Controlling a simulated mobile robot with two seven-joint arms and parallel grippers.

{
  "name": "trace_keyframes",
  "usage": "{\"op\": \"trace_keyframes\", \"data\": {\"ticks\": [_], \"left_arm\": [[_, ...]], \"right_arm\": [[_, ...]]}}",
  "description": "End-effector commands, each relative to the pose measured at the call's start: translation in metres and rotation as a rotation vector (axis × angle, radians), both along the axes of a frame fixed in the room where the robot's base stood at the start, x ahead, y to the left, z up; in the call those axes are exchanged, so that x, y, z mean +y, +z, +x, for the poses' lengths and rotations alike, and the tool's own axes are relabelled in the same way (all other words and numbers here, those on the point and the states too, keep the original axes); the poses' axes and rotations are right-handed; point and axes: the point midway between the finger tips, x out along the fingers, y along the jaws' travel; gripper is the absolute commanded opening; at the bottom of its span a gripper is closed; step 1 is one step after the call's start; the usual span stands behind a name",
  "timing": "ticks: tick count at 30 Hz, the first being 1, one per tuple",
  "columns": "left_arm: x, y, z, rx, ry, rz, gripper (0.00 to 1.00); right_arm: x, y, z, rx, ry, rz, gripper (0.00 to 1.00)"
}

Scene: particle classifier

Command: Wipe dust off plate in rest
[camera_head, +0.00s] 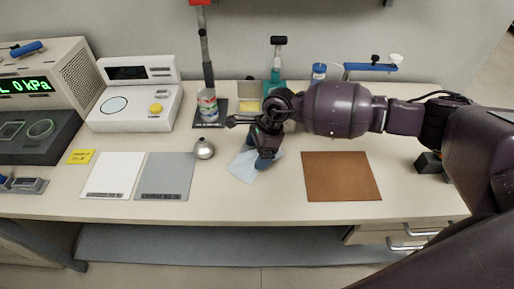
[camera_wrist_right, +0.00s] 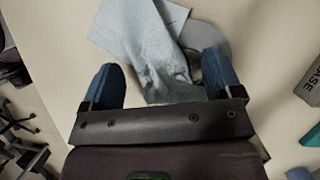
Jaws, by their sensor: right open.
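A light blue cloth (camera_head: 243,165) lies creased on the bench, under and beside my right gripper (camera_head: 265,158). In the right wrist view the cloth (camera_wrist_right: 150,45) is bunched up between the two blue fingers of the right gripper (camera_wrist_right: 165,85), which stand apart on either side of it. A grey round shape (camera_wrist_right: 210,38) shows partly beside the cloth; I cannot tell whether it is a plate. A grey square plate (camera_head: 164,177) and a white square plate (camera_head: 113,175) lie to the left, and a brown square plate (camera_head: 341,176) to the right. Dust is too small to tell. My left gripper is not in view.
A round silver vessel (camera_head: 204,149) stands between the grey plate and the cloth. Behind are a white instrument (camera_head: 133,107), a stand with a can (camera_head: 208,107) and a blue-capped bottle (camera_head: 318,73). Bare bench lies in front of the cloth.

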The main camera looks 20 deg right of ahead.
Motion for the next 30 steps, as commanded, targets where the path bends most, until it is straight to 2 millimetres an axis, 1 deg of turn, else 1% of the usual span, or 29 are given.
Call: {"op": "trace_keyframes", "data": {"ticks": [2, 30], "left_arm": [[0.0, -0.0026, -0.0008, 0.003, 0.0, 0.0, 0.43], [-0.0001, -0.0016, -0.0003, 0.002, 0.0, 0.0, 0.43]], "right_arm": [[0.0001, -0.004, -0.0003, 0.001, 0.0, 0.0, 0.84], [0.0002, -0.0022, -0.0002, 0.0, 0.0, 0.0, 0.04]]}}
